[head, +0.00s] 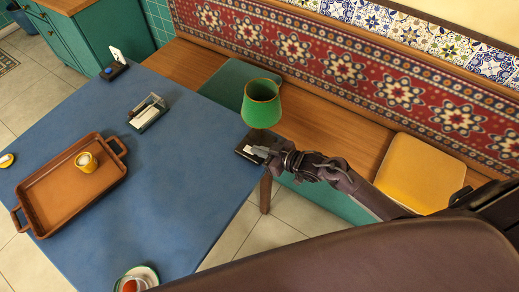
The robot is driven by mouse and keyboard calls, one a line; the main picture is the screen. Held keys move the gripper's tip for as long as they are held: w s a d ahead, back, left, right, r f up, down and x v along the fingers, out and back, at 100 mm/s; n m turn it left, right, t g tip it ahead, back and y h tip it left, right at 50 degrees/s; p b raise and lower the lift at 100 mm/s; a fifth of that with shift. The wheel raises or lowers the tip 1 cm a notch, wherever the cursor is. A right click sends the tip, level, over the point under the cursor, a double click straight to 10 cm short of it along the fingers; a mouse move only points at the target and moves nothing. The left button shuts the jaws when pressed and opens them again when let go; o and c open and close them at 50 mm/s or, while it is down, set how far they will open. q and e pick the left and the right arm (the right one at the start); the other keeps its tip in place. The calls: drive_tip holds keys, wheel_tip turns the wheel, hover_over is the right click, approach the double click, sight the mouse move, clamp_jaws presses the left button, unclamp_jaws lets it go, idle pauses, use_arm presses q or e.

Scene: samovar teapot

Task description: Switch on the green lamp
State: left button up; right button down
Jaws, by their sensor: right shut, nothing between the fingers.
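The green lamp (262,108) stands at the right corner of the blue table. Its shade is a green cone with a thin brown rim, and I see no clear glow from it. A dark square base (244,146) shows below the shade; its right part is hidden behind my gripper. My right gripper (259,152) is shut and empty, with its tips over or against this base, just below the shade. I cannot tell whether they touch it. The lamp's switch cannot be made out. My left gripper is not in view.
The blue table (180,180) bears a brown tray (48,203) with a yellow cup (86,162), a napkin holder (148,112), a card stand (115,65) and a glass on a saucer (137,279). A wooden bench (318,125) with cushions runs behind. The table's middle is clear.

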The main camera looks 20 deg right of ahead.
drive_tip(key=shift+s+f+b, duration=0.1)
drive_tip(key=shift+f+b, duration=0.2)
drive_tip(key=shift+f, duration=0.15)
drive_tip(key=shift+r+p, duration=0.85)
